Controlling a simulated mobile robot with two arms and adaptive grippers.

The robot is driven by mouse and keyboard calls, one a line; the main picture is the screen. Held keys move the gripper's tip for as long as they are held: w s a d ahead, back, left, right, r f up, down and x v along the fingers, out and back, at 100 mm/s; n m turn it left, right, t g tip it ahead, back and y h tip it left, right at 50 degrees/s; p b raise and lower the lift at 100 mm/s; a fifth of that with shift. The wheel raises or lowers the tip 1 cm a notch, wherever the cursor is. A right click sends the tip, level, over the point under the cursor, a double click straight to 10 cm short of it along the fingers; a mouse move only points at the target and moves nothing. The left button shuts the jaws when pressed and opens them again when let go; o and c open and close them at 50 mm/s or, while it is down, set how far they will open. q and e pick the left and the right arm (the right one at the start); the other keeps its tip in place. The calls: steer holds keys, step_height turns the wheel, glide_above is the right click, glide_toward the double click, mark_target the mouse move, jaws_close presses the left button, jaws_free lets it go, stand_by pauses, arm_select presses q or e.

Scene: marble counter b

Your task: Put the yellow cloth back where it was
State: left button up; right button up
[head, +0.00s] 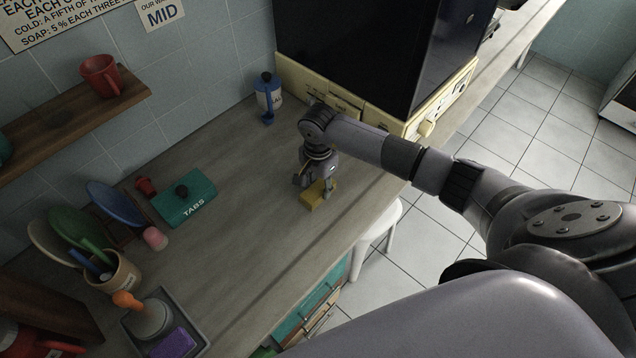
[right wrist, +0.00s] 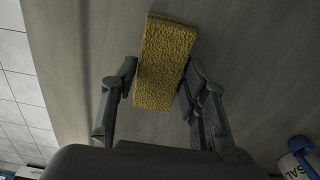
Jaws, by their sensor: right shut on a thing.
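The yellow cloth (head: 311,198) is a small folded block at the counter's middle, below the dark-fronted appliance. My right gripper (head: 319,187) is shut on it, pointing down. In the right wrist view, the cloth (right wrist: 165,60) sits between the two fingers (right wrist: 160,78) and extends beyond their tips. The cloth is at or just above the counter surface; I cannot tell whether it touches. My left gripper is not in view.
The counter (head: 240,250) is clear around the cloth. A teal TABS box (head: 184,205), pink cup (head: 155,238), utensil pot (head: 122,272) and tray (head: 198,318) with a purple sponge (head: 172,344) stand left. A blue-lidded salt jar (head: 266,92) stands behind.

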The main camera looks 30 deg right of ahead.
mark_target(318, 188)
steer(key=o, duration=1)
steer(key=shift+w+r, duration=0.1)
steer(key=shift+r, duration=0.35)
step_height(318, 188, up, 11)
steer(key=b, duration=0.3)
steer(key=shift+b, duration=0.35)
steer(key=shift+s, duration=0.2)
